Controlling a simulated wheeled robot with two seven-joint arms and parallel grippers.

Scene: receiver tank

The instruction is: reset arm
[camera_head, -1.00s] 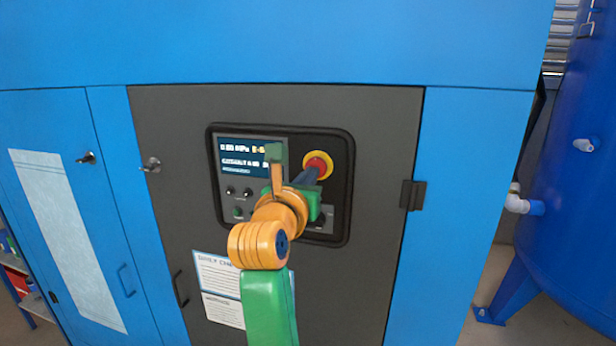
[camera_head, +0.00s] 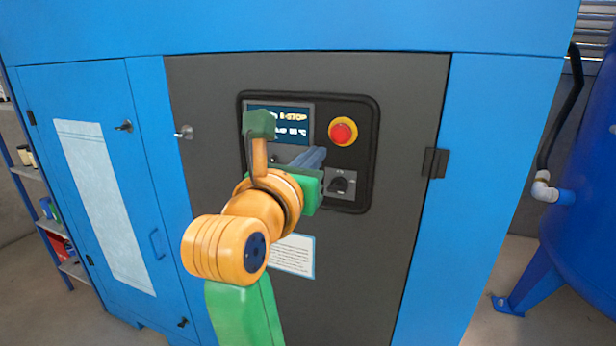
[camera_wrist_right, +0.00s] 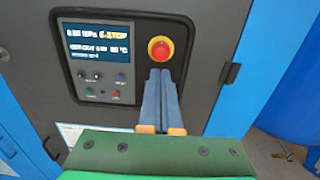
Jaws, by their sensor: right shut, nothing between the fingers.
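My right arm (camera_head: 240,310), green and orange, reaches up in front of the control panel (camera_head: 361,110). My right gripper (camera_head: 316,156) has blue-grey fingers, shut together and empty. In the head view its fingertips are below and left of the red emergency-stop button (camera_head: 342,132) with its yellow collar. In the right wrist view the shut fingers (camera_wrist_right: 161,74) point at the panel, their tips just below the button (camera_wrist_right: 160,49) in the picture; the exact gap cannot be told. The display (camera_head: 294,117) shows E-STOP in yellow letters. My left gripper is not in view.
The panel sits in a dark grey door (camera_head: 400,200) of a blue cabinet (camera_head: 485,190). A rotary switch (camera_head: 342,183) is low on the panel. A blue tank (camera_head: 585,190) stands at right and shelves (camera_head: 50,225) at far left. Floor shows between cabinet and tank.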

